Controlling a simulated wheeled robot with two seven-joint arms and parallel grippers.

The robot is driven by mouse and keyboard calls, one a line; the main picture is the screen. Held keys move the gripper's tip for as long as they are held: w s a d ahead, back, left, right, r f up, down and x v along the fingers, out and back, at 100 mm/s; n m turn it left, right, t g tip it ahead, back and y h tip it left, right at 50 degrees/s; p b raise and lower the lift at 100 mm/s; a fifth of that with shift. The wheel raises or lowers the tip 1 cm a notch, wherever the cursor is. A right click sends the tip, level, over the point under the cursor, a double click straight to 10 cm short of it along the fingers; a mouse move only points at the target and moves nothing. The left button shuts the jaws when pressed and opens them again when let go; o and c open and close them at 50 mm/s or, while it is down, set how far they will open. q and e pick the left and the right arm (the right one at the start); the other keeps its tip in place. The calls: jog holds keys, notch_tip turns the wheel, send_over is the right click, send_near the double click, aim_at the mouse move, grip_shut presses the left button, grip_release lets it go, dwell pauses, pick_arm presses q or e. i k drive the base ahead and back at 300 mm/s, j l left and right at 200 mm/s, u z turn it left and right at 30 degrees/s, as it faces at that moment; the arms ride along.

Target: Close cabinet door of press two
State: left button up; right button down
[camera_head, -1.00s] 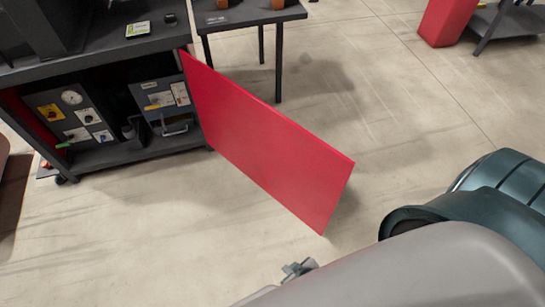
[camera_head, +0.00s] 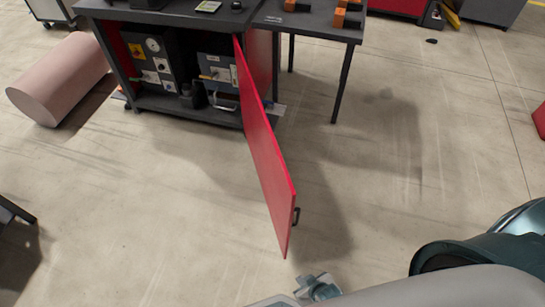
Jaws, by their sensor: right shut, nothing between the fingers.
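The red cabinet door (camera_head: 266,155) stands open at the right side of the press cabinet's (camera_head: 185,110) front. It sticks out toward me and shows nearly edge-on. Its dark handle (camera_head: 297,216) is on the right-hand face near the free edge. The open cabinet shows a control box with a gauge (camera_head: 152,62) and a second box (camera_head: 217,72). My right gripper (camera_head: 318,284) is at the bottom of the view, just below the door's free lower corner in the picture. It looks shut and empty. Whether it touches the door cannot be told. My left gripper is out of view.
A dark side table (camera_head: 318,24) with orange parts stands right of the cabinet. A pink cylinder (camera_head: 60,80) lies left. Open floor (camera_head: 150,200) spreads left of the door and also to its right.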

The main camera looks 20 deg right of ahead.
aim_at(278, 188)
jog(key=l+u, duration=0.15)
jog(key=l, duration=0.75)
jog(key=k+l+u, duration=0.2)
jog(key=l, duration=0.65)
jog(key=i, duration=0.05)
